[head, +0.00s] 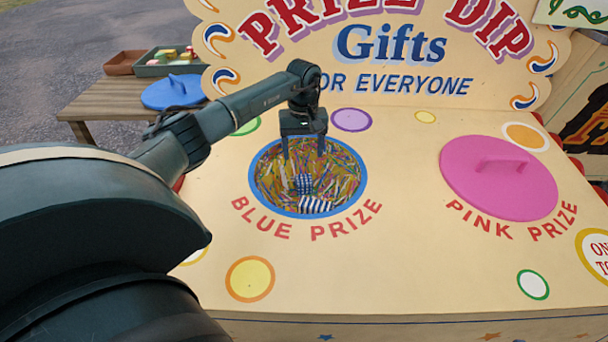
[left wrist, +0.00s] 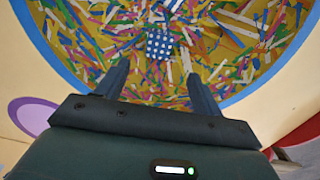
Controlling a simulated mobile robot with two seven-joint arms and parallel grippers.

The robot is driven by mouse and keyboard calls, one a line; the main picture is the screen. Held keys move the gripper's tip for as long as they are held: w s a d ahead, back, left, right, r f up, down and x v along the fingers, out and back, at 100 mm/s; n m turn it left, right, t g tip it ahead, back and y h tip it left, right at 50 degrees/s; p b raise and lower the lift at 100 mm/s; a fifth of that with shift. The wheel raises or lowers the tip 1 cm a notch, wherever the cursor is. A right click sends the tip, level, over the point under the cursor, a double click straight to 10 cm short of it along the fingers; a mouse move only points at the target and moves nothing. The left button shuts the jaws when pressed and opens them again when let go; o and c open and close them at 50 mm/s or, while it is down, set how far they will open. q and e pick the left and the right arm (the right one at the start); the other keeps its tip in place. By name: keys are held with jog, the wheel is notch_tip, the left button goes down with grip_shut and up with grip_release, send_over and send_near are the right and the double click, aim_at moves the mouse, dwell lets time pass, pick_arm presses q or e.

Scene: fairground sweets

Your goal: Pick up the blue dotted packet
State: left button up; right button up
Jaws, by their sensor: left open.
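The blue dotted packet (head: 304,184) lies in the blue-rimmed round hole (head: 255,200) of the prize counter, among colourful paper strips. In the left wrist view the packet (left wrist: 160,44) shows as a small blue piece with white dots, ahead of the fingertips and between their lines. My left gripper (head: 304,154) points down over the far part of the hole. It is open and empty, apart from the packet; its fingers also show in the left wrist view (left wrist: 158,80). My right gripper is not in view.
A blue and white striped packet (head: 314,205) lies in the same hole, nearer the front. A pink lid (head: 498,178) covers the hole at right. A blue lid (head: 172,92) lies on a wooden side table (head: 100,104) with trays. The signboard (head: 390,50) stands behind.

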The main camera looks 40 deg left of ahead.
aim_at(304, 178)
pick_arm(q)
notch_tip(304, 178, down, 10)
jog(key=b, duration=0.3)
jog(key=shift+f, duration=0.15)
jog(key=shift+w, duration=0.1)
jog(key=c, duration=1.1)
jog(key=shift+o, duration=0.2)
